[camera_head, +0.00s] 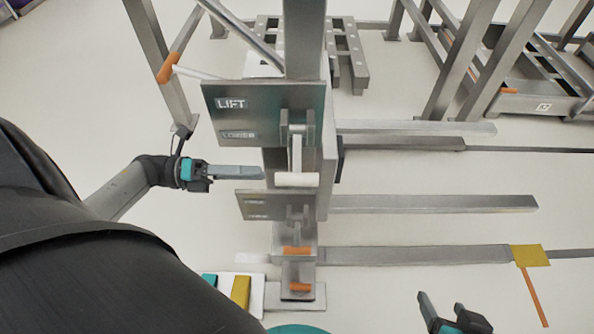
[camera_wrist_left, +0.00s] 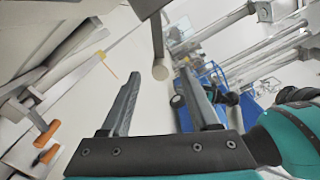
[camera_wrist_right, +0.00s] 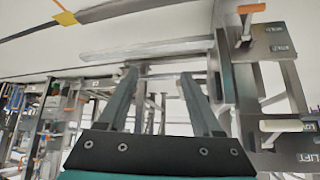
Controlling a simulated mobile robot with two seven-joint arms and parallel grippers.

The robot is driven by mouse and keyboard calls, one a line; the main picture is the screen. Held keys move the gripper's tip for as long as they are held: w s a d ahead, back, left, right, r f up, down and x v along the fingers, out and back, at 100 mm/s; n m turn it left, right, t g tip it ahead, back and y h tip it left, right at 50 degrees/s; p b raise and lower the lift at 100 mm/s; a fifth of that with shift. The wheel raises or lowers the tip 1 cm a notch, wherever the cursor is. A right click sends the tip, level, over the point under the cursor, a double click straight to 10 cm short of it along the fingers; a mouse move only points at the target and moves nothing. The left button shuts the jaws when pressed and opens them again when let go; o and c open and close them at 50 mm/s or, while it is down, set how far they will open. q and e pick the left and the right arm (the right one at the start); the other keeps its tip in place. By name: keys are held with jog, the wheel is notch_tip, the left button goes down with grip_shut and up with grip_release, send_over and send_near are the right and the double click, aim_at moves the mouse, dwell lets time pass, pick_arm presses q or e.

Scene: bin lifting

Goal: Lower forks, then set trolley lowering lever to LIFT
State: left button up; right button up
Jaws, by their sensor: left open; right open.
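The trolley's upper metal plate (camera_head: 229,105) carries the label LIFT above a second label that seems to read LOWER. From its pivot the lever (camera_head: 297,155) points down, ending in a white crossbar handle (camera_head: 297,180). My left gripper (camera_head: 262,172) is open just left of this handle. The forks (camera_head: 430,203) are long grey bars stretching right.
A lower plate (camera_head: 258,205) with its own small lever sits beneath. Orange-handled pedals (camera_head: 298,287) are at the trolley's foot. A metal frame (camera_head: 465,60) stands at the back right. A yellow floor marker (camera_head: 530,255) lies at the right. The floor around my right gripper is clear.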

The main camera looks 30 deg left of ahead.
aim_at(297, 172)
pick_arm(q)
jog(key=b+x, duration=0.1)
jog(key=x, duration=0.7)
jog(key=shift+w, duration=0.1)
jog(key=shift+w+d, duration=0.4)
jog(key=shift+d, duration=0.2)
pick_arm(e)
jog(key=shift+w+a+t+y, duration=0.3)
jog(key=shift+w+a+t, duration=0.25)
jog(key=shift+a, duration=0.2)
jog(key=shift+w+a+t+y, duration=0.3)
jog(key=shift+w+a+t, duration=0.1)
jog(key=shift+a+t, duration=0.25)
pick_arm(q)
grip_shut()
